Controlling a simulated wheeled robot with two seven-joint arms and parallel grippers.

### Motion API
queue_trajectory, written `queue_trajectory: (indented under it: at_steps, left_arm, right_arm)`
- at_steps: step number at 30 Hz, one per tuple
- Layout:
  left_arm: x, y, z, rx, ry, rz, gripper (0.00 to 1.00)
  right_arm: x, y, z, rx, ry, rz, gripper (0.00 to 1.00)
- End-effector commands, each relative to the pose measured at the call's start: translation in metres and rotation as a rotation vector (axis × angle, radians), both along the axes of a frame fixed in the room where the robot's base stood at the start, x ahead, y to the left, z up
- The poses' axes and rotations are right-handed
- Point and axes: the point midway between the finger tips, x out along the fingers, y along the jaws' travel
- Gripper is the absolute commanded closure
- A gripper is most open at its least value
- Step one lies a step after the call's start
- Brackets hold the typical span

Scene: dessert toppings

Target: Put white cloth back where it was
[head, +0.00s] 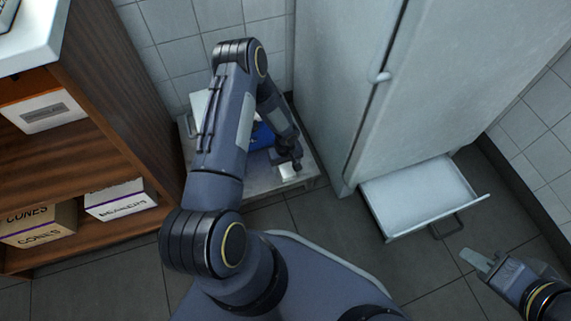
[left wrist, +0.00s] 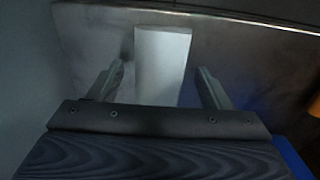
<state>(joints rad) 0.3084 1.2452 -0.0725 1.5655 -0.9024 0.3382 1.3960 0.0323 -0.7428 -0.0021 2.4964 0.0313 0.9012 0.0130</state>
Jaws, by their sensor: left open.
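The white cloth (head: 287,171) lies as a small pale folded piece on the low grey table (head: 256,184), near its front right corner. In the left wrist view the cloth (left wrist: 162,62) is a plain white rectangle lying ahead of and between the two fingers, with gaps on both sides. My left gripper (head: 289,161) is right at the cloth, and it also shows in the left wrist view (left wrist: 162,85), open. My right gripper (head: 486,264) is at the lower right, away from the table, and its finger gap is not clear.
A blue container (head: 262,136) stands on the low table, partly hidden by my left arm. A pale open drawer (head: 420,195) juts out from the fridge (head: 345,90) on the right. Wooden shelves with boxes (head: 120,200) stand left. The tiled floor between is clear.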

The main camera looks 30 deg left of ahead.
Motion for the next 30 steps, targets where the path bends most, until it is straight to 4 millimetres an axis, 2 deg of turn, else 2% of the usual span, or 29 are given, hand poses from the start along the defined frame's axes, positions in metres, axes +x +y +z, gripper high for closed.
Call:
queue_trajectory:
  at_steps: [5,18,26,29,30]
  left_arm:
    - [0.001,0.0,0.009,0.0,-0.001,0.0,0.28]
    - [0.001,0.0,0.098,0.001,-0.002,-0.001,0.28]
    - [0.001,0.001,0.126,0.001,-0.003,-0.002,0.28]
    - [0.005,0.005,0.152,0.003,-0.022,-0.013,0.28]
    - [0.006,0.008,0.169,0.004,-0.035,-0.023,0.28]
  right_arm:
    - [0.0,0.0,0.006,0.0,0.0,0.0,0.71]
    - [0.0,0.0,0.04,0.0,0.0,0.0,0.71]
    - [0.0,0.0,0.046,0.0,0.0,0.0,0.71]
    - [0.0,0.0,0.046,0.0,0.0,0.0,0.71]
    - [0.0,0.0,0.046,0.0,0.0,0.0,0.71]
